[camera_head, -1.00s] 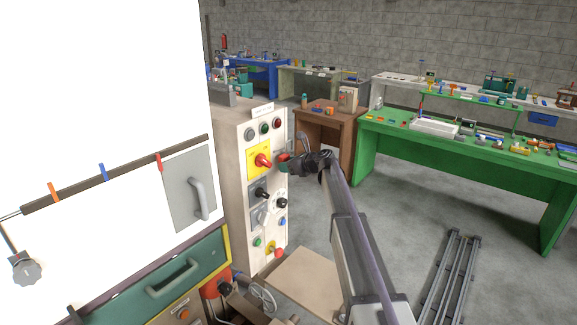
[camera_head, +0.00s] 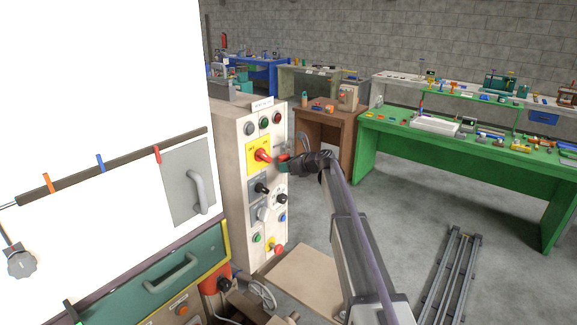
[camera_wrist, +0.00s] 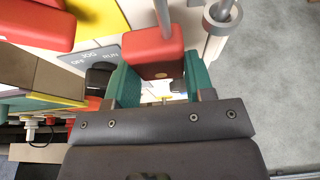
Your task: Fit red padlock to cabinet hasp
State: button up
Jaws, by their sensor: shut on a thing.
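The red padlock (camera_wrist: 152,55) is between the teal fingers of my gripper (camera_wrist: 160,80) in the wrist view. Its grey shackle (camera_wrist: 163,14) points to the top of that picture. My gripper is shut on it. In the head view my gripper (camera_head: 285,163) holds it close in front of the right part of the cabinet's beige panel (camera_head: 252,137), just right of the red rotary handle (camera_head: 263,156) on its yellow plate. A grey ringed fitting (camera_wrist: 221,18) with a rod shows right of the padlock in the wrist view. I cannot tell whether it is the hasp.
The red handle (camera_wrist: 35,25) lies left of the padlock in the wrist view. The panel also carries a black knob (camera_head: 261,189) and several buttons. A brown table (camera_head: 330,118) stands behind, a green bench (camera_head: 455,155) at right.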

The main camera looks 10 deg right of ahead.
jog(key=shift+f+b, duration=1.45)
jog(key=shift+f, duration=0.1)
jog(key=o, duration=1.3)
jog(key=shift+r, duration=0.1)
jog(key=p+v, duration=0.4)
jog(key=v, duration=0.6)
jog(key=shift+s+d+r, duration=0.2)
jog(key=shift+s+d, duration=0.05)
jog(key=shift+s, duration=0.05)
jog(key=p+v, duration=0.4)
jog(key=v, duration=0.6)
